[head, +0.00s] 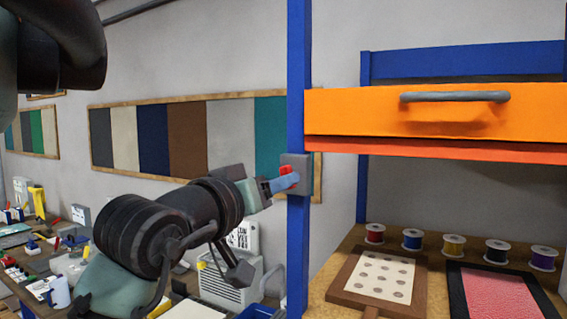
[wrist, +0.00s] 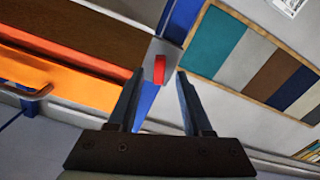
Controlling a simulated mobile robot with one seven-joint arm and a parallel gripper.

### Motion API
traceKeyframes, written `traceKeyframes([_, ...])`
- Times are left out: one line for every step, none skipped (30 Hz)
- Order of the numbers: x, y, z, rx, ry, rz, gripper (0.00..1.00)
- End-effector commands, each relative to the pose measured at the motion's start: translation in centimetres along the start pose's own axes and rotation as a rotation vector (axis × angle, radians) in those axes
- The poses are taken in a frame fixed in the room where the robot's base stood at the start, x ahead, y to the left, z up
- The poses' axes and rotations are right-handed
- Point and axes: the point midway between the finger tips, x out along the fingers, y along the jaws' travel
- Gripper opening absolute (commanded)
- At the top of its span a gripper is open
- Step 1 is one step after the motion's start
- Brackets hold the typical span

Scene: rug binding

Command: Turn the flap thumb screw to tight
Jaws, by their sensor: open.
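The thumb screw shows as a small red knob (head: 285,169) on a grey plate (head: 303,183) fixed to a blue upright post (head: 298,60). In the wrist view the red knob (wrist: 159,68) looks upright and narrow, in front of the grey plate (wrist: 172,54). My gripper (head: 284,181) is at the plate in the head view, its fingers partly covering the knob. In the wrist view my gripper (wrist: 159,76) is open, with one finger on each side of the knob and gaps on both sides. I see no contact. The knob's turn marking cannot be read.
An orange panel (head: 350,110) with a grey handle (head: 455,97) is right of the post. Below it, thread spools (head: 453,244) and framed samples (head: 385,275) lie on a wooden shelf. A cluttered bench (head: 30,262) is at left.

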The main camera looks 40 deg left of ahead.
Motion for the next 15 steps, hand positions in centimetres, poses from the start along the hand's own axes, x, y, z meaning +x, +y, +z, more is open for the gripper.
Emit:
traceKeyframes([0.8, 0.2, -0.4, 0.0, -0.002, 0.001, 0.5])
traceKeyframes([1.2, 0.2, -0.3, -0.001, -0.003, 0.001, 0.5])
traceKeyframes([1.7, 0.2, -0.3, 0.0, -0.002, 0.002, 0.5])
traceKeyframes([2.0, 0.1, -0.2, -0.001, -0.002, 0.001, 0.5])
traceKeyframes([2.2, 0.1, -0.2, 0.0, -0.001, 0.001, 0.5])
traceKeyframes([2.5, 0.1, -0.2, 0.0, 0.0, 0.001, 0.5])
traceKeyframes([2.6, 0.1, -0.1, 0.001, 0.0, 0.0, 0.5])
traceKeyframes([2.8, 0.1, -0.1, 0.001, -0.001, 0.0, 0.5])
traceKeyframes([2.9, 0.0, 0.0, 0.001, -0.001, 0.0, 0.5])
traceKeyframes([2.9, 0.0, 0.0, 0.001, 0.0, 0.0, 0.5])
traceKeyframes([3.0, 0.0, 0.0, 0.001, 0.0, 0.0, 0.5])
traceKeyframes([3.0, 0.0, 0.0, 0.001, 0.001, 0.0, 0.5])
traceKeyframes([3.0, 0.0, 0.1, 0.001, 0.001, 0.0, 0.5])
traceKeyframes([3.0, 0.0, 0.1, 0.001, 0.001, 0.0, 0.5])
traceKeyframes([3.0, 0.0, 0.1, 0.001, 0.001, 0.001, 0.5])
